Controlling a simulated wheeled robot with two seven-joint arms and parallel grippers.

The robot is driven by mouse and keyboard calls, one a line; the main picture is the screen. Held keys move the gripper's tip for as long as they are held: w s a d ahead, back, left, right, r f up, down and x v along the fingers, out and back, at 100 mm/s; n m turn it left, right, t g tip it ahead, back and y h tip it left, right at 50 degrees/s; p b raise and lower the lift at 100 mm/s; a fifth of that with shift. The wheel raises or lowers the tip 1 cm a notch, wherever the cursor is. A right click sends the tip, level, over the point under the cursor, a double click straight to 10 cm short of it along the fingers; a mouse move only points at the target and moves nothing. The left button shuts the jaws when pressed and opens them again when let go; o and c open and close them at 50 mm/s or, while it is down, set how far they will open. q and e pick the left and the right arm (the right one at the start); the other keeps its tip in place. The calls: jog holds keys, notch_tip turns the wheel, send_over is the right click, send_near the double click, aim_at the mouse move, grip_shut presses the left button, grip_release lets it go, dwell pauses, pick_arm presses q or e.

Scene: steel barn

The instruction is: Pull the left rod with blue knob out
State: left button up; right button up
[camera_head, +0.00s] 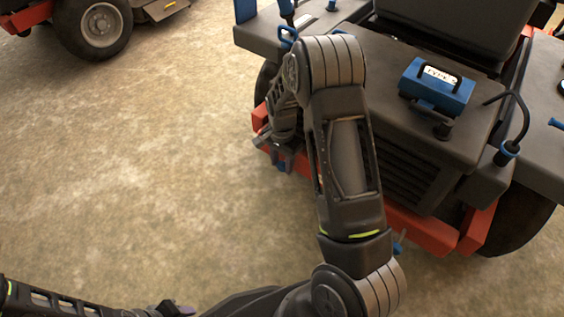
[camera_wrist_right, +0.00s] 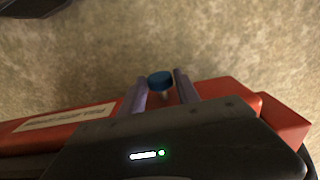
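The blue knob (camera_wrist_right: 160,80) on a short pale rod shows in the right wrist view, beside the red bumper (camera_wrist_right: 217,104). My right gripper (camera_wrist_right: 159,86) has its two fingers apart, one on each side of the knob, with visible gaps. In the head view my right gripper (camera_head: 276,157) is at the left end of the mower's red bumper, partly behind my own arm, and the left knob cannot be made out clearly there. Another blue knob (camera_head: 398,248) shows low on the right of my arm. My left gripper (camera_head: 170,309) is only partly seen at the bottom edge.
The mower carries a blue box with a handle (camera_head: 437,87) on its dark engine cover (camera_head: 400,125). A black curved lever (camera_head: 520,115) stands at right. Another red machine (camera_head: 95,25) is at the upper left. The concrete floor (camera_head: 130,150) between is clear.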

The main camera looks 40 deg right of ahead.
grip_shut()
dwell(1.0)
